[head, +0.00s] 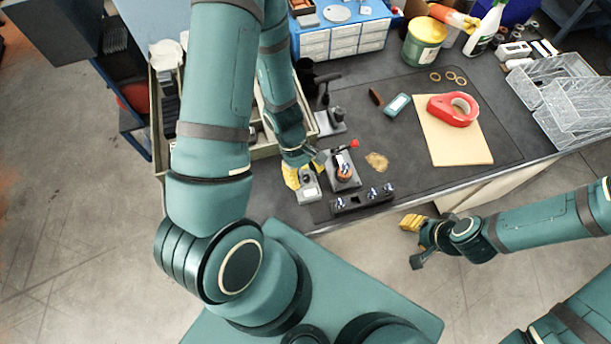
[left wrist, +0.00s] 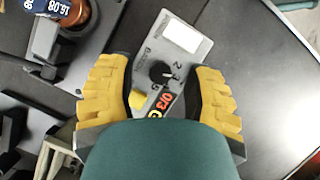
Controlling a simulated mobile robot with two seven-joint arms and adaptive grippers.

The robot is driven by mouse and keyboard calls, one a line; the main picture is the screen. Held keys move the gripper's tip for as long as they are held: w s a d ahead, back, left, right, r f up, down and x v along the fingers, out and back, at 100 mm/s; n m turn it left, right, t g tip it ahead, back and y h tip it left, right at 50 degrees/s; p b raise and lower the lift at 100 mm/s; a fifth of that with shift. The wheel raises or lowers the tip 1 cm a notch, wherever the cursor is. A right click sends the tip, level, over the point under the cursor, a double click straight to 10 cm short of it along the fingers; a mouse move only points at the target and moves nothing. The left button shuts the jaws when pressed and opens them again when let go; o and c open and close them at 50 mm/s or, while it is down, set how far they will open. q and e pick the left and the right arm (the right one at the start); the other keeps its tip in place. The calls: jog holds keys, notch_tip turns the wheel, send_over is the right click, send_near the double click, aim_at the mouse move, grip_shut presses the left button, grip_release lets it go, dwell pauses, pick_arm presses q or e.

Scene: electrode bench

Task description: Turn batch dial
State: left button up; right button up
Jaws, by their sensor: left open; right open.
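The batch dial is a black round knob (left wrist: 161,72) on a grey box (left wrist: 178,45), with printed numbers beside it. The box carries a white label, a lit orange readout (left wrist: 165,103) and a yellow part (left wrist: 138,101). In the head view the grey box (head: 308,191) sits near the bench's front edge. My left gripper (left wrist: 162,76) is open, its yellow fingers on either side of the box and knob, with a gap to the knob. In the head view the left gripper (head: 300,172) is partly hidden by its arm. My right gripper (head: 420,240) is open and empty, off the bench's front edge.
A dark stand with an orange-brown part (head: 344,170) is right of the box. A black strip with several knobs (head: 362,200) lies along the front edge. A red tape dispenser (head: 453,109) rests on a tan pad (head: 450,145). The mat's middle is mostly clear.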

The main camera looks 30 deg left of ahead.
pick_arm(q)
jog(key=shift+d+f, duration=0.1)
jog(key=shift+f, duration=0.1)
grip_shut()
